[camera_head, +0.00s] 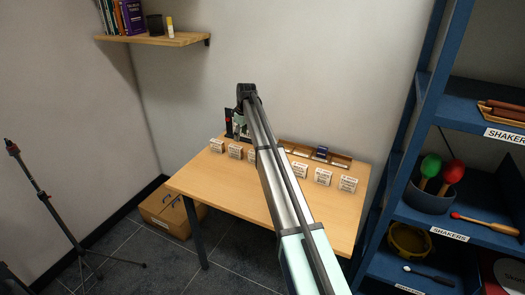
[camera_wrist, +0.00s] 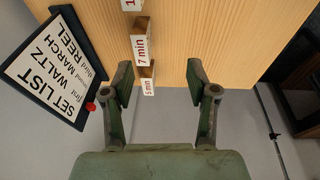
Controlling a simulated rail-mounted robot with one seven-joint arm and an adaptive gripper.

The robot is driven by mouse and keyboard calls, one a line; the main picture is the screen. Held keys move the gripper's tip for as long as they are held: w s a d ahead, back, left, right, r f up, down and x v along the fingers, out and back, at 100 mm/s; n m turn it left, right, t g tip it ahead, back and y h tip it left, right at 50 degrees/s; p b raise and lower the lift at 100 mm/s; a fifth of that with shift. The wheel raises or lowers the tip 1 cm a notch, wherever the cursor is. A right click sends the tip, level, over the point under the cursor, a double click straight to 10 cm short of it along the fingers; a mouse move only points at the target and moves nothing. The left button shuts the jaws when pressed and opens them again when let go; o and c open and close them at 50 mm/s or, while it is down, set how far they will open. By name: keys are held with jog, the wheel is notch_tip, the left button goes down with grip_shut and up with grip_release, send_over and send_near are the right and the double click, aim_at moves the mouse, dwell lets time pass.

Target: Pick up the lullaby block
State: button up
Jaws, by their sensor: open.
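Several small wooden blocks with white printed labels stand in a row on the table (camera_head: 230,184), partly behind my arm. They include a left block (camera_head: 217,146) and a right block (camera_head: 348,184). The words on them are too small to read, so I cannot tell which is the lullaby block. My gripper (camera_wrist: 159,75) is open and empty. In the wrist view, a block marked "7 min" (camera_wrist: 142,47) and one marked "5 min" (camera_wrist: 148,86) show between its fingers; I cannot tell how far below. In the head view the gripper is largely hidden at the table's back left.
A black-framed set list board (camera_wrist: 50,75) reads waltz, march, reel and stands beside the blocks. A wooden rack (camera_head: 338,158) lies along the back wall. A blue shelf with shakers (camera_head: 440,135) stands at right.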

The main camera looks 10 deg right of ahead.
jog(key=d+r+g, duration=0.1)
jog(key=d+r, duration=0.1)
jog(key=d, duration=0.6)
jog(key=f+p, duration=0.1)
jog(key=f, duration=0.2)
jog(key=f+p, duration=0.2)
jog(key=f, duration=0.2)
jog(key=a+f+p, duration=0.1)
jog(key=f, duration=0.3)
jog(key=shift+w+a+f, duration=0.1)
jog(key=shift+w+f, duration=0.1)
jog(key=shift+w, duration=0.1)
jog(key=shift+w+a+f+p, duration=0.15)
jog(key=shift+f+p, duration=0.6)
jog(key=shift+f, duration=0.6)
jog(key=shift+w+a+f+p, duration=0.1)
jog(key=shift+f+p, duration=0.65)
jog(key=shift+f, duration=0.55)
grip_shut()
